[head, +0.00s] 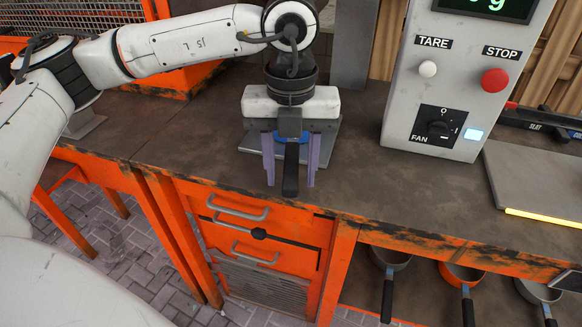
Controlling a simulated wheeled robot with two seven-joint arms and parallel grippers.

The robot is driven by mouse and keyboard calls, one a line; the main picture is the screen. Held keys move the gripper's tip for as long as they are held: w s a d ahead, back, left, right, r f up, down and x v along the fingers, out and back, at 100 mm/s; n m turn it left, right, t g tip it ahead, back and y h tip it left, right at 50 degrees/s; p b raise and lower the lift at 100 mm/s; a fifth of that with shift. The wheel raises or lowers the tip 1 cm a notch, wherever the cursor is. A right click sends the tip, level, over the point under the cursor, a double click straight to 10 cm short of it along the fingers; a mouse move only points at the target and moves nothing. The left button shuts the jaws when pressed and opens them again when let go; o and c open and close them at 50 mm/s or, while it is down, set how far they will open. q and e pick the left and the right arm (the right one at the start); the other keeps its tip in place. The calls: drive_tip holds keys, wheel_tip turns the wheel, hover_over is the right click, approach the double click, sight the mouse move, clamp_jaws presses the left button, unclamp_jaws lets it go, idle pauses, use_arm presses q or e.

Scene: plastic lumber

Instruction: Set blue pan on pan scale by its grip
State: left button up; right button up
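My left gripper (290,172) points down over the bench, with its two purple fingers apart. The black grip (291,170) of a pan lies between the fingers, with a gap on each side. A bit of the blue pan (282,139) shows behind the grip; the gripper hides most of it. The pan is over a flat grey plate (328,143), which looks like the pan scale; I cannot see whether the pan rests fully on it. My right gripper is not in view.
A grey control box (447,125) with TARE and STOP buttons stands to the right. A grey plate with a yellow front strip (543,217) lies at far right. Several pans hang or sit below the bench, one orange (462,274). Bench left of the gripper is clear.

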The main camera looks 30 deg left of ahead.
use_arm(q)
wheel_tip(320, 180, up, 10)
drive_tip(key=shift+r+p, duration=0.15)
drive_tip(key=shift+p, duration=0.15)
drive_tip(key=shift+s, duration=0.1)
